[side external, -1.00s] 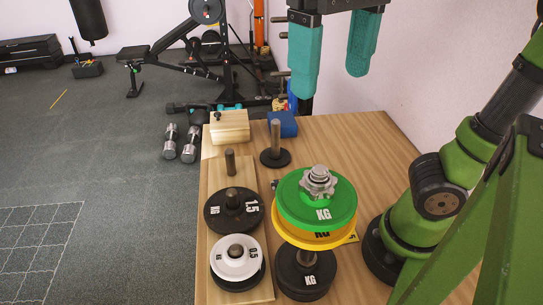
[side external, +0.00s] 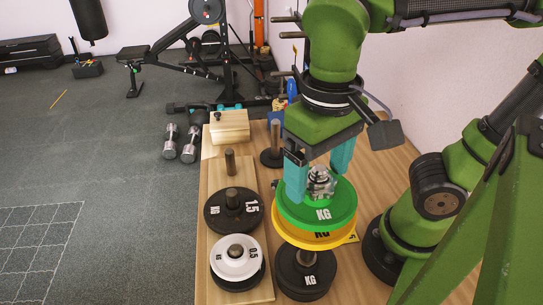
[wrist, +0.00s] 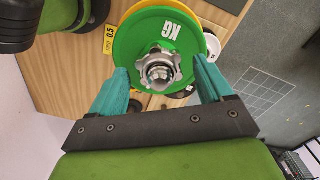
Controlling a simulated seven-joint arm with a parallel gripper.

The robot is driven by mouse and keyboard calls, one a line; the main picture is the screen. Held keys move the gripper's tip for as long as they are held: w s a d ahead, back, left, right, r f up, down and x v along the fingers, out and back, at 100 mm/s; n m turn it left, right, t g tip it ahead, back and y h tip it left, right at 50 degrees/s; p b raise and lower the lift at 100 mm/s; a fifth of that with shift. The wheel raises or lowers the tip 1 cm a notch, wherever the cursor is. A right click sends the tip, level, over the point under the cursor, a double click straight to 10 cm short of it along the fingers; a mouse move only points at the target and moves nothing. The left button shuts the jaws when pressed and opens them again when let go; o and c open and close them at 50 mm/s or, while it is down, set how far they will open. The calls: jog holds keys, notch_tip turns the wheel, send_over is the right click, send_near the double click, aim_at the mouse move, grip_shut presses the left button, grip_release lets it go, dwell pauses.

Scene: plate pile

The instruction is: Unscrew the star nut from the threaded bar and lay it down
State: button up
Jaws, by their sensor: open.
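The silver star nut (side external: 320,180) sits on the threaded bar on top of the green plate (side external: 318,211). The yellow plate (side external: 316,240) lies under the green one. My gripper (side external: 318,190) points down over the stack, open, with one teal finger on each side of the nut. In the wrist view the nut (wrist: 160,68) shows between the fingertips (wrist: 163,80), with gaps on both sides. The end of the threaded bar (wrist: 158,73) shows in the nut's middle. Whether the fingertips touch the green plate I cannot tell.
Black plates (side external: 305,276) sit below on the same stand. To the left, a wooden board (side external: 215,180) carries a black 1.5 plate (side external: 233,214) and a white 0.5 plate (side external: 236,262) on posts. A wooden block (side external: 229,127) stands behind. Bare table shows right of the stack.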

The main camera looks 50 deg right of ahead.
jog(key=c, duration=1.2)
jog(key=n, duration=1.3)
jog(key=shift+a+n, duration=0.1)
jog(key=shift+n, duration=0.2)
jog(key=n, duration=0.3)
jog(key=shift+n, duration=0.3)
